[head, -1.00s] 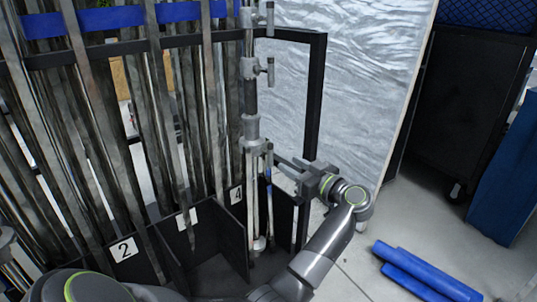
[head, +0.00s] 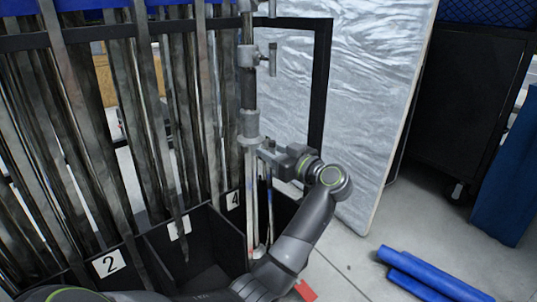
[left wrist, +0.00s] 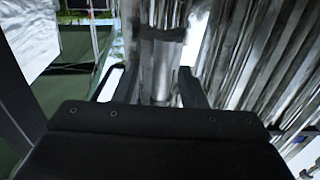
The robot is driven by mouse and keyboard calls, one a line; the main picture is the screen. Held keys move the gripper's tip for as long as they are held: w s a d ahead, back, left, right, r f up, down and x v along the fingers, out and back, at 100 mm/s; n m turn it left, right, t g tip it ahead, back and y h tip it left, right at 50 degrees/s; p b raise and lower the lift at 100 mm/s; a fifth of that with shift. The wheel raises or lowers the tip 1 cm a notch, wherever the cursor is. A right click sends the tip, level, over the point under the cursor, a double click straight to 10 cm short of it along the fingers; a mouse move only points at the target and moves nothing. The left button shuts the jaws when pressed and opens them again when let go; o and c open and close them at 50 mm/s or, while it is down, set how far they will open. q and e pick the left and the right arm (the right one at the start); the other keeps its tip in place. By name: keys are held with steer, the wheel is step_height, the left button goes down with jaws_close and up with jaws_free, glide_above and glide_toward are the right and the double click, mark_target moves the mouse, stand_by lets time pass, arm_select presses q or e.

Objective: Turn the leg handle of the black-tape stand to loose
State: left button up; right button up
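The stand (head: 248,93) is an upright grey metal pole with dark sections, rising from a black rack bin in the head view. It has a clamp with a T-shaped handle (head: 272,60) high up and a grey collar (head: 250,125) lower down. My left gripper (head: 268,151) is at the pole just below this collar. In the left wrist view, the fingers of my left gripper (left wrist: 150,90) are apart, on either side of a metal tube (left wrist: 160,75) with a dark band above it. The leg handle is not clearly visible near the fingers. My right gripper is not in view.
Several metal stands fill the rack (head: 170,230) to the left, with number cards 2 and 4. A silvery sheet (head: 375,90) stands behind. Blue rolls (head: 420,270) lie on the floor at right. A dark cart (head: 470,100) is at the back right.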

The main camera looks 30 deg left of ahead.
arm_select(q)
steer(key=shift+r, duration=0.1)
jaws_close()
stand_by(0.4)
